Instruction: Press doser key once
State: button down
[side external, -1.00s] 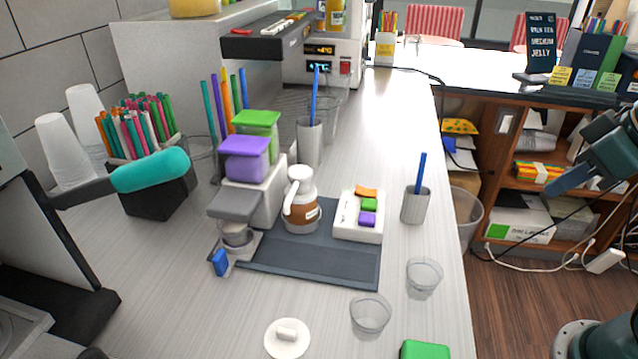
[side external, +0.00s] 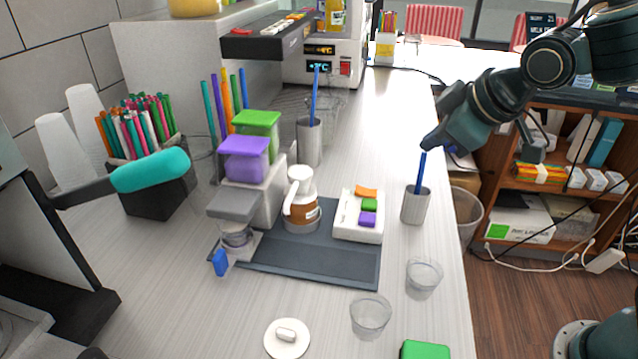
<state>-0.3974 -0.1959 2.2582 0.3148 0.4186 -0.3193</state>
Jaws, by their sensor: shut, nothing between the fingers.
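The doser (side external: 262,190) is a white and grey block with purple-lidded and green-lidded containers on top, at the middle of the counter. A small white key panel (side external: 347,216) stands to its right on the dark mat, with an orange key (side external: 366,191), a green key (side external: 369,204) and a purple key (side external: 368,218). A white pump bottle (side external: 301,200) with brown contents stands between them. My gripper (side external: 430,146) is shut and empty, up and to the right of the panel, by the tip of the blue stick in a grey cup. I cannot tell whether it touches the stick.
The grey cup (side external: 415,206) with the blue stick stands right of the panel. Two clear cups (side external: 370,315) (side external: 424,275), a white lid (side external: 287,338) and a green block (side external: 425,350) are in front. A dark tray mat (side external: 310,262) lies mostly bare.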

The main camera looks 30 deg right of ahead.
aim_at(374, 206)
jog(key=w+a+f+n+t, duration=0.1)
jog(key=w+a+n, duration=0.1)
jog(key=w+a, duration=0.3)
jog(key=shift+w+a+f+n, duration=0.25)
jog(key=shift+a+f+n, duration=0.1)
jog(key=shift+a+n, duration=0.1)
jog(key=shift+f, duration=0.1)
jog(key=shift+f, duration=4.3)
jog(key=shift+f, duration=0.9)
jog(key=shift+r, duration=0.9)
jog(key=shift+r, duration=0.15)
jog(key=shift+r, duration=2.4)
